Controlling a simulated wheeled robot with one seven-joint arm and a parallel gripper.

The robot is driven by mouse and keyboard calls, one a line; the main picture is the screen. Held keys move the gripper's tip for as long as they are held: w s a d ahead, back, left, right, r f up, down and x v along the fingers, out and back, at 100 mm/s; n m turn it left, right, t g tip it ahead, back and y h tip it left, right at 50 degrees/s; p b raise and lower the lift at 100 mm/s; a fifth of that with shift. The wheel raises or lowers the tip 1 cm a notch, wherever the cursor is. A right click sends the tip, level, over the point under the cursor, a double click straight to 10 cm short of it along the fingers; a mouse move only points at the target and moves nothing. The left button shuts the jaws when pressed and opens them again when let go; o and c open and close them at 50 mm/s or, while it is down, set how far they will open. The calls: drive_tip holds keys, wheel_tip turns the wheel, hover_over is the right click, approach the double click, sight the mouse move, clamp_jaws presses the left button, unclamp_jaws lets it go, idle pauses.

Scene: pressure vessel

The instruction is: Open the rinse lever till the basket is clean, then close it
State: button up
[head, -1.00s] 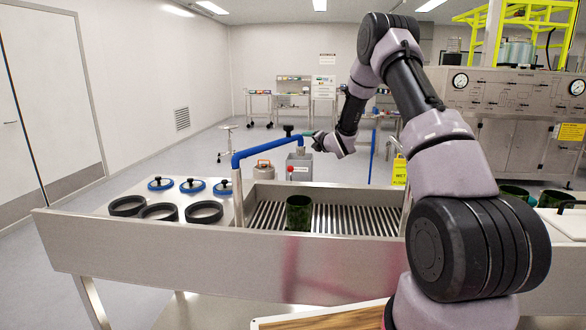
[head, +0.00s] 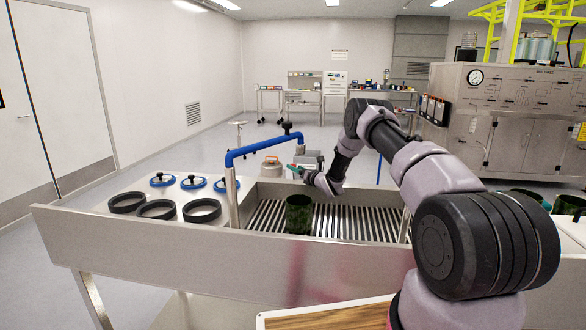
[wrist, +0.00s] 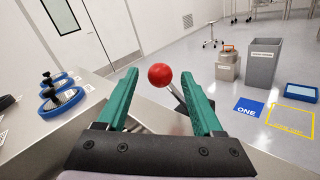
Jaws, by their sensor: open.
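The rinse lever's red ball knob (wrist: 160,75) on a grey stem shows in the wrist view. It appears between the tips of the green fingers of my gripper (wrist: 159,84), which is open; I cannot tell its exact depth from the fingertips. In the head view my gripper (head: 297,169) is over the back of the sink, right of the blue pipe's upright. The dark green basket (head: 298,214) stands upright on the sink's slatted rack, below and in front of my gripper. Its inside is too dark to judge.
The blue pipe (head: 262,144) arches over the sink (head: 150,242). Black rings (head: 157,209) and blue-rimmed lids (head: 192,183) lie on the left counter. The rack right of the basket is clear.

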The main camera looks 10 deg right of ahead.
drive_tip(key=shift+x, duration=1.5)
clamp_jaws()
idle(0.4)
